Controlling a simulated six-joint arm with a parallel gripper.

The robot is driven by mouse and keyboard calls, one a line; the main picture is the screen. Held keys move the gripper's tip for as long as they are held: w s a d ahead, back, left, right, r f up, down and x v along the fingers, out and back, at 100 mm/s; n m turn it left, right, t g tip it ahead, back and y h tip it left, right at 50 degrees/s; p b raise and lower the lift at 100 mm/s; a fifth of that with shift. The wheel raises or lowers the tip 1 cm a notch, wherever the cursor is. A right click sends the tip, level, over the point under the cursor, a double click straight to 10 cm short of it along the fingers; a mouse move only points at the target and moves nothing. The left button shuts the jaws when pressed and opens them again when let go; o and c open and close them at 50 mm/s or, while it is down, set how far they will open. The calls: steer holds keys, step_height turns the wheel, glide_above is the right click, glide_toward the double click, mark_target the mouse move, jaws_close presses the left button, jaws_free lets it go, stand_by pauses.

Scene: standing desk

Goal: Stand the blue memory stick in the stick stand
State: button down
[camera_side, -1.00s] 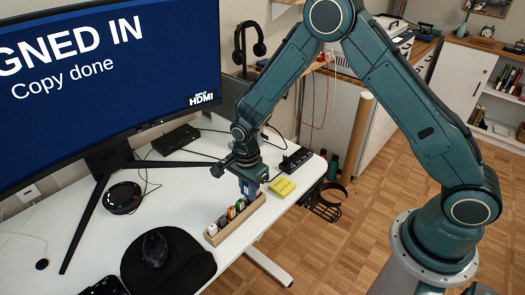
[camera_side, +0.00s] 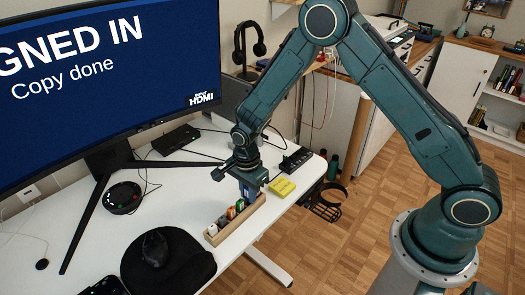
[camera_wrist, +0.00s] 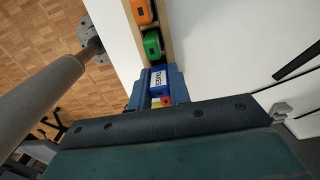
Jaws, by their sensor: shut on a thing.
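The stick stand (camera_side: 237,222) is a long, narrow, light wooden rack near the right edge of the white desk. It holds several upright sticks, including a green one (camera_wrist: 152,44) and an orange one (camera_wrist: 141,11). My gripper (camera_side: 250,190) is over the far end of the stand, pointing down. It is shut on the blue memory stick (camera_wrist: 160,74), whose white label shows in the wrist view between the fingers. The stick is upright, its lower end at the stand's far slots. Whether it is seated in a slot is hidden.
A yellow note pad (camera_side: 282,187) lies close to the right of my gripper. A mouse (camera_side: 155,249) on a black mat is at the front left. The monitor (camera_side: 100,80) stands at the left.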

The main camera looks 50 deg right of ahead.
steer(key=shift+f, duration=0.35)
steer(key=c, duration=1.2)
jaws_free()
steer(key=shift+c, duration=0.2)
steer(key=shift+r, duration=0.15)
step_height(320, 180, up, 14)
steer(key=shift+f, duration=0.25)
